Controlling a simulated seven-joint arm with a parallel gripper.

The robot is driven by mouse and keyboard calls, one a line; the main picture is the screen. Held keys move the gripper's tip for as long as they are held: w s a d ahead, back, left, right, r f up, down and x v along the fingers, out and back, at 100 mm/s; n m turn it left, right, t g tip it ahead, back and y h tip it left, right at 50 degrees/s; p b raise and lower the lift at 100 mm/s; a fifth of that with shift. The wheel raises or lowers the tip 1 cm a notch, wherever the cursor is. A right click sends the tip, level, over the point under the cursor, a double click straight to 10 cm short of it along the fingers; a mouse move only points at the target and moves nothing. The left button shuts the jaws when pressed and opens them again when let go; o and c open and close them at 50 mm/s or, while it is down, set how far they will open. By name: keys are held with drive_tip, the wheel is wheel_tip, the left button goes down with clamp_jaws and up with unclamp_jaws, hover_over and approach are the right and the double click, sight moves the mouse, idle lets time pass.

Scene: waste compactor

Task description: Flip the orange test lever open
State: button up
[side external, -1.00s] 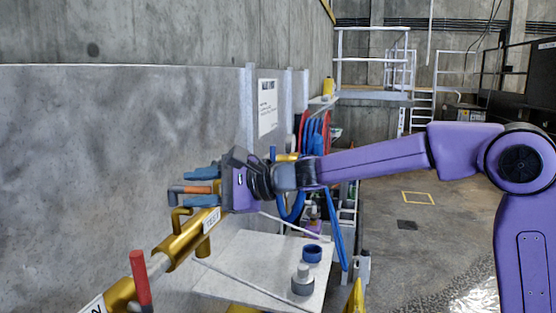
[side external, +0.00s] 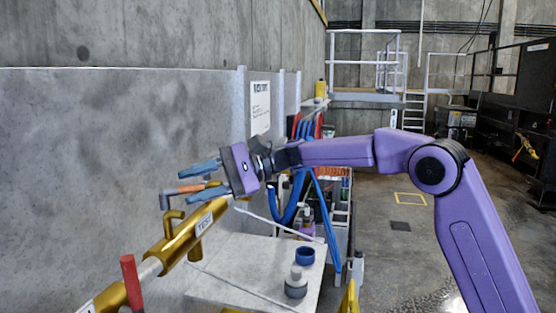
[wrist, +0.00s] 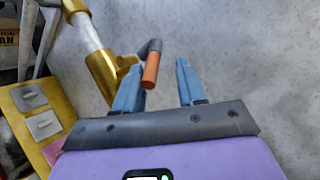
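The orange test lever (side external: 186,190) has an orange grip with a grey end, and sits above the gold pipe fitting labelled TEST (side external: 188,236). The lever also shows in the wrist view (wrist: 151,71), where its grey part reaches back toward the gold fitting (wrist: 106,70). My gripper (side external: 181,188) has two blue fingers, spread apart. In the wrist view the orange grip lies between the fingers (wrist: 159,66), close to the left one, with a clear gap to the right one. Whether the left finger touches it I cannot tell.
A red lever (side external: 134,282) stands on the pipe at lower left. A grey table (side external: 240,270) holds a blue ring (side external: 305,255) and a grey knob-like part (side external: 296,284). Blue hoses (side external: 318,200) hang behind. The concrete wall (side external: 110,160) is close behind the pipe.

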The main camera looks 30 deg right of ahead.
drive_tip(key=v, duration=1.5)
drive_tip(key=shift+d, duration=0.4)
drive_tip(key=shift+s, duration=0.15)
drive_tip(key=m+g+y, duration=0.1)
drive_tip(key=m+y, duration=0.2)
drive_tip(key=m, duration=1)
approach(184, 191)
drive_tip(key=a, duration=0.3)
drive_tip(key=w+a, duration=0.1)
drive_tip(key=a, duration=0.2)
drive_tip(key=w+a, duration=0.1)
drive_tip(key=a, duration=0.3)
drive_tip(key=shift+d, duration=0.1)
